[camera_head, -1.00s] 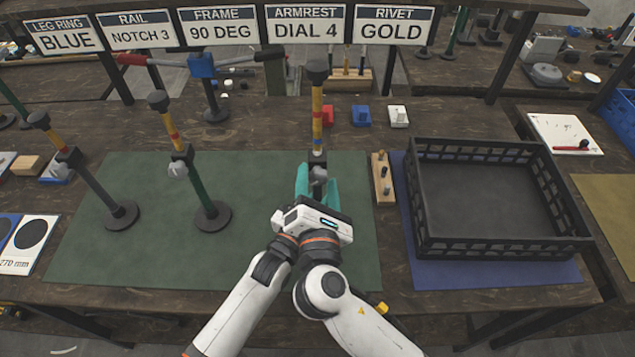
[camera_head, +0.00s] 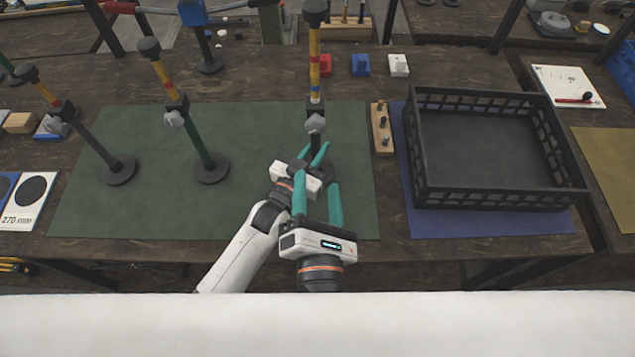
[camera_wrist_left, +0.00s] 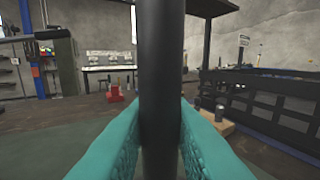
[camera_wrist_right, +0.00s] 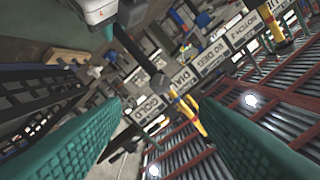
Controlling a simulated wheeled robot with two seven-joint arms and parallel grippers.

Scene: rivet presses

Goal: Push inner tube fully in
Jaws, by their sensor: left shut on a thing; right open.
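The middle stand in the head view has a yellow inner tube (camera_head: 314,65) with coloured bands and a black cap. The inner tube stands out well above the grey clamp knob (camera_head: 316,123) and the black outer tube (camera_head: 315,142). My left gripper (camera_head: 314,154) is shut on the outer tube, below the knob. The left wrist view shows the black tube (camera_wrist_left: 161,80) between its teal fingers. My right gripper (camera_head: 318,188) is open and empty, nearer to me and apart from the stand. The right wrist view shows the yellow inner tube (camera_wrist_right: 188,112) beyond its spread fingers.
Two similar stands (camera_head: 198,140) (camera_head: 90,140) stand at left on the green mat (camera_head: 255,130). A black crate (camera_head: 480,200) sits on the blue mat at right. A wooden block with pegs (camera_head: 381,140) is just right of the held stand. Small coloured blocks (camera_head: 360,65) lie behind.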

